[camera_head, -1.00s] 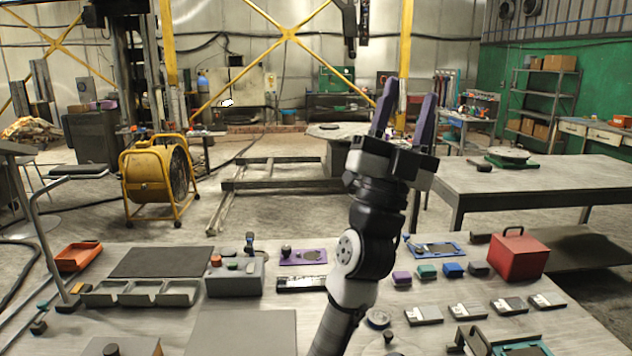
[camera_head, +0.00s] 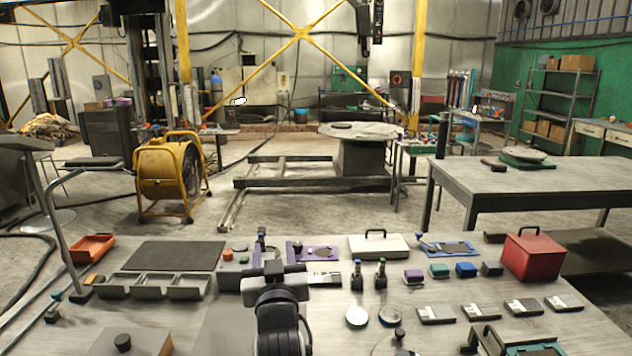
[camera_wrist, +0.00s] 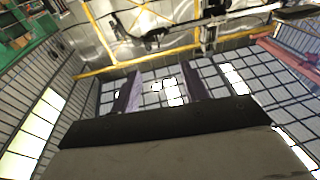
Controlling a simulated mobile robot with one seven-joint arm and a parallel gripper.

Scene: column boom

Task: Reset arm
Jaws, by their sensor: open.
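My gripper (camera_head: 277,266) is at the lower middle of the head view, in front of the bench and seen from behind, so its fingers are hard to make out there. In the wrist view my gripper (camera_wrist: 162,86) shows two purple fingers standing well apart with nothing between them. The wrist camera looks up at the ceiling and upper walls. The workbench (camera_head: 245,335) lies around and below my arm in the head view. My gripper appears empty and hides part of the grey control box (camera_head: 232,277).
The bench holds a red box (camera_head: 530,257), a white case (camera_head: 379,246), grey open bins (camera_head: 150,287), an orange tray (camera_head: 92,248) and several small blocks. A yellow fan (camera_head: 166,175) and a grey table (camera_head: 535,183) stand beyond. Open floor lies between them.

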